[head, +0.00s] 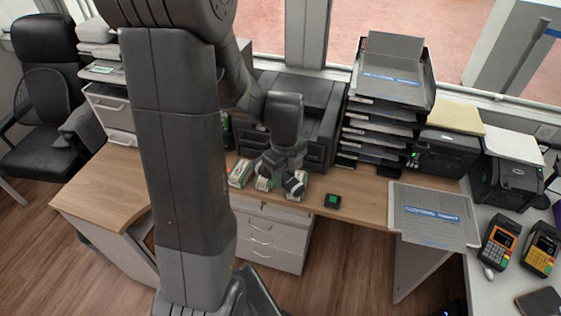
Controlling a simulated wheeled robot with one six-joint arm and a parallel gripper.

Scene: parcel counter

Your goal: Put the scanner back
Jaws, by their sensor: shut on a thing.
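My gripper (281,174) points down over the wooden desk, at the row of small green-and-white packs in front of the black printer. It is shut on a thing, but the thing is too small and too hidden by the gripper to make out. I cannot tell whether it is the scanner. A small black device with a green face (332,201) lies on the desk to the right of my gripper, apart from it. I cannot tell whether this is a scanner or a stand for one.
Small packs (240,173) stand close around my gripper. A large black printer (288,118) is behind it, and stacked paper trays (381,130) rise at its right. A grey tray (433,215) and orange-and-black handheld terminals (499,243) are farther right. The desk's left part (105,190) is bare.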

